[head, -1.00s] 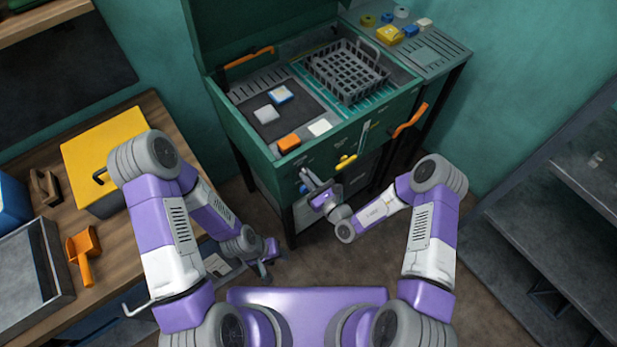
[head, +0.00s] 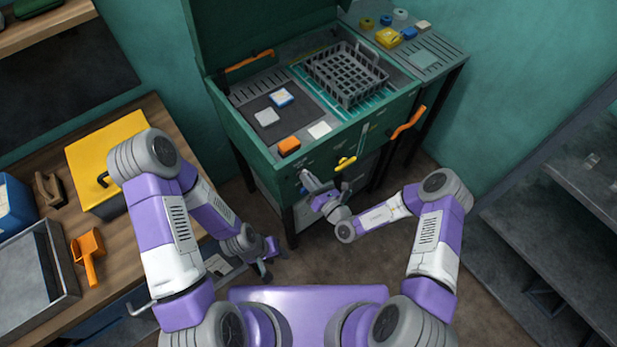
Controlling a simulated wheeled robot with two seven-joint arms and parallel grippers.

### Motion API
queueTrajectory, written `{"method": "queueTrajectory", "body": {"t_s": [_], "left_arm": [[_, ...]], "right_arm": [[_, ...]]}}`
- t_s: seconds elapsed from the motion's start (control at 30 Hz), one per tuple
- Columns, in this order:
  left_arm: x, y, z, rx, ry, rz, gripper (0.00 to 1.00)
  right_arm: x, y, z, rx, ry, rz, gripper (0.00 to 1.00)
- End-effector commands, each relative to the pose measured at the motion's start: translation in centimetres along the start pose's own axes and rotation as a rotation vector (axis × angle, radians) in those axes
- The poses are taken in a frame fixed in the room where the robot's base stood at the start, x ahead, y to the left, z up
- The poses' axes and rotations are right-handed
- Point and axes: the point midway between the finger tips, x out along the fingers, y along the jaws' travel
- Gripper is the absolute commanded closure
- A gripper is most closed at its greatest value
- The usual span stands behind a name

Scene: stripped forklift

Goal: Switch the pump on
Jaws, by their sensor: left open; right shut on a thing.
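The green washing cabinet (head: 250,140) stands at the back centre with its lid up. On its front panel is a small blue knob (head: 303,189), mostly hidden by my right gripper. I cannot tell from this view how the knob is turned. My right gripper (head: 309,182) is at the front panel, shut on the knob. My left gripper (head: 265,271) is open and empty, low down between the workbench and the cabinet, apart from both.
A yellow lever (head: 346,163) and an orange handle (head: 409,122) stick out from the cabinet's front. A grey basket (head: 346,73) sits in the basin. A wooden workbench (head: 155,112) is at left, grey shelving (head: 560,210) at right. Floor right of centre is clear.

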Motion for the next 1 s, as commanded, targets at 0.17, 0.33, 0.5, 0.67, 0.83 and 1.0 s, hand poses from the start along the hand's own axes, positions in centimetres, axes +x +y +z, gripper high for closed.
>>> {"method": "queueTrajectory", "body": {"t_s": [0.17,0.33,0.5,0.67,0.83,1.0], "left_arm": [[-0.7,0.3,0.0,0.0,0.0,0.0,0.57],[-1.2,0.4,0.1,0.0,0.0,0.0,0.57],[-1.5,0.6,0.1,0.0,0.0,0.0,0.57],[-1.7,0.6,0.1,0.0,0.0,0.0,0.57],[-1.8,0.7,0.1,0.0,0.0,0.0,0.57],[-1.9,0.7,0.1,0.0,0.0,0.0,0.57]], "right_arm": [[0.0,-0.1,0.1,0.172,-0.001,-0.002,1.0],[0.0,-0.1,0.1,0.331,-0.002,-0.002,1.0],[0.0,-0.2,0.0,0.476,-0.001,-0.001,1.0],[0.0,-0.3,-0.1,0.589,-0.001,-0.002,1.0],[0.0,-0.3,-0.1,0.676,-0.001,0.0,1.0],[0.0,-0.3,-0.1,0.729,0.0,-0.001,1.0]]}}
